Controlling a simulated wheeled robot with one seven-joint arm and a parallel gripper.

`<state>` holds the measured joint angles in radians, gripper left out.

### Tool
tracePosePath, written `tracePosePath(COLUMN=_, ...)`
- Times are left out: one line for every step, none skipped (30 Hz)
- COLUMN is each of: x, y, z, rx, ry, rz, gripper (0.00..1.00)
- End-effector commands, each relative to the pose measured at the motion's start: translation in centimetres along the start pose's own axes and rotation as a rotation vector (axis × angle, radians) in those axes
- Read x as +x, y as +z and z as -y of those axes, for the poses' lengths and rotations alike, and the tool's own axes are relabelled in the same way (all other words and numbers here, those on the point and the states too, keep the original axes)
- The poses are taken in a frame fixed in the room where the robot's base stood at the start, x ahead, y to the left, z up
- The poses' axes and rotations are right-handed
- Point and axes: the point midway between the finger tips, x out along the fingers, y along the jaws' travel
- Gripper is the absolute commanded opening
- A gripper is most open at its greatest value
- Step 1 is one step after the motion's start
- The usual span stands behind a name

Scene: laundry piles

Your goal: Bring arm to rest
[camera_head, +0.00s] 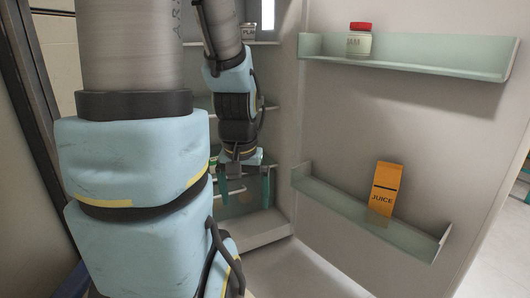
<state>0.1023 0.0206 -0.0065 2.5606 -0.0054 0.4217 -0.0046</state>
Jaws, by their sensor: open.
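My arm (135,165) fills the left of the head view and reaches into what looks like an open fridge. My gripper (244,198) is at the far end of the arm, near the middle of the view. It points down, in front of the inner shelves. Its two teal fingers are apart. I see nothing held between them. The nearer arm links hide much of the left side of the interior.
The open door at right has two shelves. The upper shelf (430,62) holds a red-lidded jar (359,43). The lower shelf (335,203) holds an orange juice carton (384,188), slightly tilted. A small jar (249,32) stands on an inner shelf at the top.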

Motion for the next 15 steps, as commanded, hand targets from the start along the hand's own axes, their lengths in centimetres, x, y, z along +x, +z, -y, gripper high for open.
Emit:
tracePosePath(x=-2.3, y=-0.3, z=0.0, rx=0.000, ry=0.000, rz=0.000, gripper=1.00)
tracePosePath(x=-3.1, y=-0.5, z=0.0, rx=0.000, ry=0.000, rz=0.000, gripper=1.00)
tracePosePath(x=-4.2, y=-0.6, z=0.0, rx=0.000, ry=0.000, rz=0.000, gripper=1.00)
tracePosePath(x=-5.2, y=-0.7, z=0.0, rx=0.000, ry=0.000, rz=0.000, gripper=1.00)
tracePosePath(x=-6.1, y=-0.9, z=0.0, rx=0.000, ry=0.000, rz=0.000, gripper=1.00)
tracePosePath(x=-7.4, y=-1.1, z=0.0, rx=0.000, ry=0.000, rz=-0.001, gripper=1.00)
tracePosePath(x=-8.3, y=-1.2, z=0.0, rx=0.000, ry=0.000, rz=-0.001, gripper=1.00)
tracePosePath(x=-9.3, y=-1.3, z=0.0, rx=0.000, ry=0.000, rz=-0.001, gripper=1.00)
tracePosePath(x=-10.5, y=-1.5, z=-0.1, rx=0.000, ry=0.000, rz=-0.001, gripper=1.00)
tracePosePath(x=-11.4, y=-1.6, z=-0.1, rx=0.000, ry=0.000, rz=-0.001, gripper=1.00)
tracePosePath(x=-12.3, y=-1.8, z=-0.1, rx=0.000, ry=0.000, rz=-0.001, gripper=1.00)
tracePosePath(x=-13.5, y=-1.9, z=-0.1, rx=0.000, ry=0.000, rz=-0.001, gripper=1.00)
tracePosePath(x=-14.4, y=-2.0, z=-0.1, rx=0.000, ry=0.000, rz=-0.001, gripper=1.00)
tracePosePath(x=-15.3, y=-2.2, z=-0.1, rx=0.000, ry=0.000, rz=-0.001, gripper=1.00)
tracePosePath(x=-16.5, y=-2.3, z=-0.1, rx=0.000, ry=0.000, rz=0.000, gripper=1.00)
